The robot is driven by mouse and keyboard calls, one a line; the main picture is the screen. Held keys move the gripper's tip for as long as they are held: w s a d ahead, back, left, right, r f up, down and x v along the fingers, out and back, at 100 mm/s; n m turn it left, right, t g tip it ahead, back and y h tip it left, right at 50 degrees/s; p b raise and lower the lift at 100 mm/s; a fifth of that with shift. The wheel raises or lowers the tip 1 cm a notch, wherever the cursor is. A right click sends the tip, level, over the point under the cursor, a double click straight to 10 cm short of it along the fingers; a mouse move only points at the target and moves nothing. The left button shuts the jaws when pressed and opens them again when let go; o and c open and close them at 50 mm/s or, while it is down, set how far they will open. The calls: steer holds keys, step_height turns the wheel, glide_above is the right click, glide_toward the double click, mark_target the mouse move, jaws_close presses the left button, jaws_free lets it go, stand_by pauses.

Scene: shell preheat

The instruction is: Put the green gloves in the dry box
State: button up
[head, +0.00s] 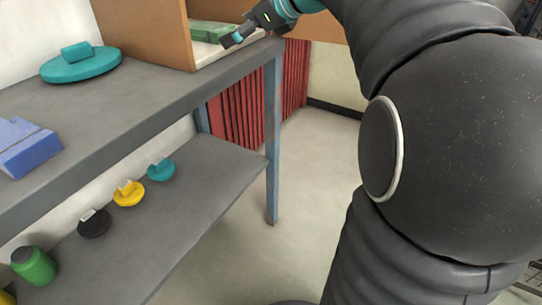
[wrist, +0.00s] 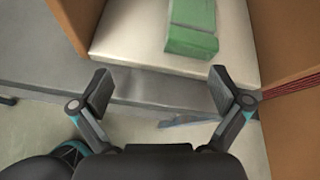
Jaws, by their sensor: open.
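The green gloves (wrist: 192,30) show as a flat green block with a thicker near end. They lie on the white floor (wrist: 125,36) of an open-fronted, brown-walled box (head: 148,28), which looks like the dry box. The gloves also show in the head view (head: 209,31), partly behind my gripper. My gripper (wrist: 158,92) is open and empty, its fingers wide apart. It is at the box's open front, above the shelf edge, and the gloves are beyond its fingertips, not touched. In the head view my gripper (head: 240,35) is at the top, near the shelf corner.
The box stands on the upper grey shelf (head: 130,115). A teal lidded disc (head: 80,65) and a blue block (head: 28,147) are on that shelf. Several small coloured items and a green jar (head: 35,266) stand on the lower shelf. Red ribbed panels (head: 250,100) are behind the shelf post.

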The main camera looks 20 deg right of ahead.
mark_target(221, 80)
steer(key=s+a+f+n, duration=0.1)
steer(key=s+f+n, duration=0.1)
steer(key=s+a+f+n+g+h, duration=0.1)
steer(key=s+a+f+n, duration=0.1)
steer(key=s, duration=0.1)
steer(key=s+a+f+n, duration=0.1)
steer(key=s+n, duration=0.1)
steer(key=shift+s+a+f+g+h, duration=0.25)
steer(key=shift+s+f+g+h, duration=0.05)
steer(key=shift+f+g, duration=0.1)
steer(key=s+f+n+g+h, duration=0.2)
steer(key=s+f+n+h, duration=0.3)
steer(key=s+f+n, duration=1.2)
steer(key=s+n, duration=0.2)
steer(key=s, duration=0.1)
steer(key=shift+f+n+h, duration=0.25)
steer(key=shift+n+h, duration=0.05)
steer(key=shift+n, duration=0.1)
steer(key=shift+s, duration=0.1)
